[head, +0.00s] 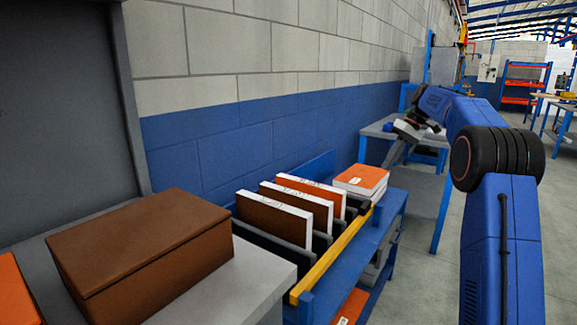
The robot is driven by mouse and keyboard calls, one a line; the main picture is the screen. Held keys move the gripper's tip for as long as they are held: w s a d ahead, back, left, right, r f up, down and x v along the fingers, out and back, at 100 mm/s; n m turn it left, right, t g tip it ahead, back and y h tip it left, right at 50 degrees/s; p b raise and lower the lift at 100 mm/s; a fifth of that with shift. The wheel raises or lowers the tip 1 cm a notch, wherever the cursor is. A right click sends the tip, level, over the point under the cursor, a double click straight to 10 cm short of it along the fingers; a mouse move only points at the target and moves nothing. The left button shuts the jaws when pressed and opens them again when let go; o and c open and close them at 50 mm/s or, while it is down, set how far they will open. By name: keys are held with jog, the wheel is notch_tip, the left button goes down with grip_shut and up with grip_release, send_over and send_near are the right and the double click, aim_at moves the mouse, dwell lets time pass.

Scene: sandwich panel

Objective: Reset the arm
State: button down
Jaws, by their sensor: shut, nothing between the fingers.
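My blue arm rises on the right side of the head view and bends away from me toward the far left. My gripper (393,157) is at its end, small, near the grey bench by the wall. It points down and looks shut, with nothing seen in it. It appears in front of or above the bench; I cannot tell the gap between them.
A blue rack (335,252) with a yellow front rail (335,252) holds several upright brown and orange panels (275,218). Orange-topped panels (361,179) lie flat behind. A brown box (140,250) sits on a grey surface (235,285). A grey bench (425,140) stands beyond. Open floor lies right.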

jog(key=s+a+r+m+t+h, duration=0.1)
jog(key=s+a, duration=0.2)
jog(key=s, duration=0.6)
jog(key=s+a+r+m+t+h, duration=0.1)
jog(key=s+a, duration=0.1)
jog(key=s, duration=0.8)
jog(key=s+a+r+m+h, duration=0.1)
jog(key=s+a+m, duration=0.15)
jog(key=s, duration=0.65)
jog(key=s+f+t+h, duration=0.1)
jog(key=s+f, duration=0.7)
jog(key=s, duration=0.6)
jog(key=s+f+m+t+h, duration=0.1)
jog(key=s+f+t, duration=0.1)
jog(key=s+f, duration=0.7)
jog(key=s, duration=0.5)
jog(key=shift+a+f, duration=0.2)
jog(key=shift+m, duration=0.25)
